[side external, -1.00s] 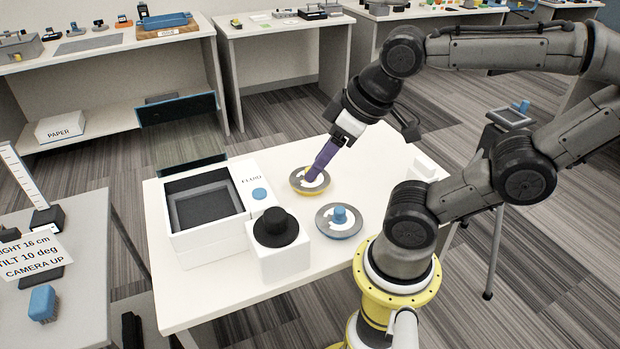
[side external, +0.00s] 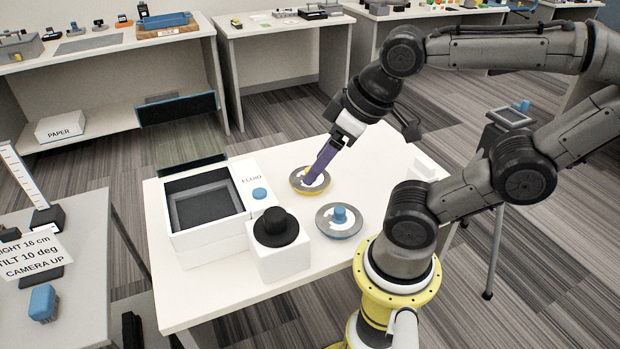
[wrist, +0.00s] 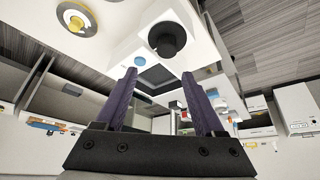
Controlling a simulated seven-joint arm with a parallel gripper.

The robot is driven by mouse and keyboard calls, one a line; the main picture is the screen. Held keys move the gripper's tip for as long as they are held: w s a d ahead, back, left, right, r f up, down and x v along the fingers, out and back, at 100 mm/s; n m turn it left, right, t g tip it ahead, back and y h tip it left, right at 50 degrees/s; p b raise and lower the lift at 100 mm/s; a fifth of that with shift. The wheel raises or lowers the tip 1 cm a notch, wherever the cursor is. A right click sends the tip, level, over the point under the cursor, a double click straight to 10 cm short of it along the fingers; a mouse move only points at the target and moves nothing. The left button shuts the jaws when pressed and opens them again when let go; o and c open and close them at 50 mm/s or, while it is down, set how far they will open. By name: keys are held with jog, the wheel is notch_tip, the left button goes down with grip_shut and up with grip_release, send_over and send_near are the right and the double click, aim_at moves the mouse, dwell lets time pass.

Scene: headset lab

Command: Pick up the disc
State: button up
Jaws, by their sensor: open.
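Two round grey discs lie on the white table. One has a yellow rim (side external: 296,184), and its middle is partly hidden behind my gripper (side external: 312,178) in the side view. The other has a blue knob (side external: 340,215) and lies nearer my base. In the wrist view a disc with a yellow centre (wrist: 77,20) shows at the upper left, outside the space between my purple fingers (wrist: 160,85). My gripper is open, with nothing visible between its fingertips. It is tilted over the yellow-rimmed disc in the side view; whether it touches is unclear.
A white box marked FLUID (side external: 215,225) with a dark open well stands left of the discs. A white block with a black knob (side external: 277,262) stands before it. A small white block (side external: 424,168) is at the right.

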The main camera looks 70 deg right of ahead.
jog(key=w+d+r+n, duration=0.35)
jog(key=w+n, duration=0.35)
jog(key=n, duration=0.6)
jog(key=n+g, duration=0.3)
jog(key=g, duration=0.3)
send_over(308, 169)
notch_tip(308, 169, down, 21)
jog(key=shift+r, duration=0.1)
jog(key=shift+s+d+f, duration=0.15)
jog(key=shift+f, duration=1.35)
jog(key=shift+s+d+f, duration=0.1)
jog(key=shift+s+f, duration=0.05)
jog(key=shift+f, duration=1.3)
